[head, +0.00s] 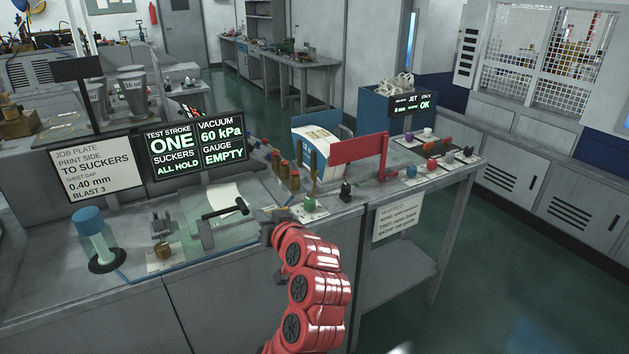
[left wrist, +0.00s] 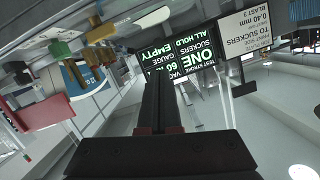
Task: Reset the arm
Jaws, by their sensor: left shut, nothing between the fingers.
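My red left arm (head: 312,290) reaches up from the bottom middle of the head view. Its dark gripper (head: 272,218) is over the front part of the bench, just right of a black-handled lever (head: 226,209) and beside a green button (head: 309,203). I cannot tell whether it touches either of them. In the left wrist view the two dark fingers (left wrist: 166,90) are together with nothing between them, and the bench looks tilted behind them. My right gripper is not in view.
Dark screens (head: 196,147) and a white job card (head: 97,170) stand behind the bench's work area. A red panel (head: 358,149) and several coloured knobs (head: 432,168) are at the right. Floor (head: 480,270) is clear at the right.

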